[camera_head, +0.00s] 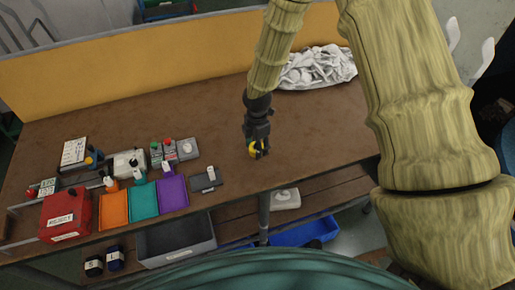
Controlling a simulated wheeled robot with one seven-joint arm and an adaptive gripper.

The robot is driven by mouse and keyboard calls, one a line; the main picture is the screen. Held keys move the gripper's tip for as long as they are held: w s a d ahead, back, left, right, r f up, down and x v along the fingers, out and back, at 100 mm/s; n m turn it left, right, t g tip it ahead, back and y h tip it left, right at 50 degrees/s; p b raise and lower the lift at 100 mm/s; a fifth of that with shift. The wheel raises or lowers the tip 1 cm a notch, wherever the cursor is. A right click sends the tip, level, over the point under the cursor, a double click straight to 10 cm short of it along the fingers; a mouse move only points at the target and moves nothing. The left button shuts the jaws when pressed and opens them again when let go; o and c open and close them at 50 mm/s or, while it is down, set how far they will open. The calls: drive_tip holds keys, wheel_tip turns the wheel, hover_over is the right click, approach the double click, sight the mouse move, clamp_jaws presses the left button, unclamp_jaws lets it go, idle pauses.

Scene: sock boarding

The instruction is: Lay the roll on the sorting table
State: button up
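My gripper (256,147) points down over the brown sorting table (310,130), right of the table's middle and near its front edge. A small yellow item (253,152), which looks like the roll, sits between the dark fingertips. The fingers appear closed on it and hide part of it. I cannot tell whether the roll touches the tabletop or hangs just above it.
A heap of white socks (316,68) lies at the back right.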

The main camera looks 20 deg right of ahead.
drive_tip(key=shift+w+d, duration=0.1)
drive_tip(key=shift+d, duration=0.05)
drive_tip(key=shift+f+p, duration=0.85)
drive_tip(key=shift+f, duration=0.9)
drive_tip(key=shift+f, duration=0.1)
drive_tip(key=o, duration=1)
drive_tip(key=shift+r+b, duration=1.95)
drive_tip(key=shift+r, duration=4.15)
